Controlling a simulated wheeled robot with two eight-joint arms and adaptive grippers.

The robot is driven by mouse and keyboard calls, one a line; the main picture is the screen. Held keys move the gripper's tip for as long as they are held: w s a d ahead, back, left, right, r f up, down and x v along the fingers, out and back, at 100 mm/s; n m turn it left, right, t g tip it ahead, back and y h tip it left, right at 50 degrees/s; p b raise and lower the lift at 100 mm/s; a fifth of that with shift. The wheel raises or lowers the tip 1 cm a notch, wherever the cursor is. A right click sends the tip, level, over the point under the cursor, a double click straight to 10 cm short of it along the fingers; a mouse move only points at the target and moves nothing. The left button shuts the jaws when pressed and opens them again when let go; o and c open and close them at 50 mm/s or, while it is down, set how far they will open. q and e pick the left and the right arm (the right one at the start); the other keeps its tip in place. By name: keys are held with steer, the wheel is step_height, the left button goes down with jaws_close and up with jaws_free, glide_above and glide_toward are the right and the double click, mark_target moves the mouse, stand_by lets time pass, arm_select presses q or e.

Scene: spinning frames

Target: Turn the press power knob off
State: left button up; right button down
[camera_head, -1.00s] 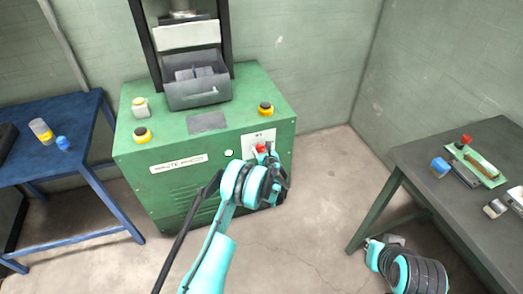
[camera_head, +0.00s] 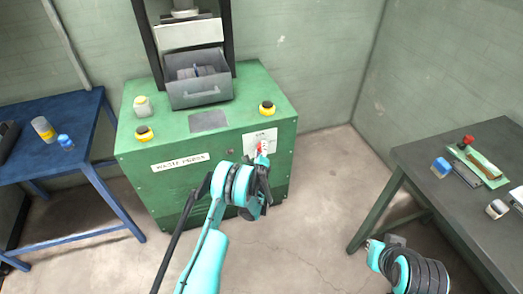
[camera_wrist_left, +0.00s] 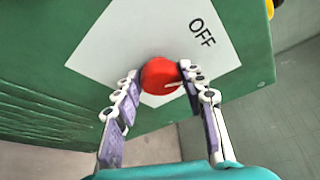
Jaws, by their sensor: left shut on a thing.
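The press power knob (camera_wrist_left: 160,76) is a round red knob on a white plate (camera_wrist_left: 110,50) on the green press front; the plate reads OFF beside it. A pale pointer mark shows on the knob's right side. In the head view the knob (camera_head: 264,146) sits at the press's upper right front, partly hidden by my gripper. My left gripper (camera_head: 262,158) is at the plate. In the left wrist view its two fingers (camera_wrist_left: 161,82) are closed on opposite sides of the knob. My right gripper (camera_head: 372,246) is low beside the dark table, its fingers too small to read.
The green press (camera_head: 180,190) has yellow-ringed buttons (camera_head: 267,107) on top and a grey bin (camera_head: 199,88). A blue table (camera_head: 60,150) stands left; a dark table (camera_head: 470,150) with small items stands right. The floor between press and dark table is clear.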

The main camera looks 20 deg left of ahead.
arm_select(q)
steer(key=shift+f+n+t, duration=0.2)
steer(key=shift+n+t, duration=0.6)
steer(key=shift+n, duration=0.9)
steer(key=o, duration=1.2)
steer(key=shift+a, duration=0.1)
steer(key=shift+c, duration=0.2)
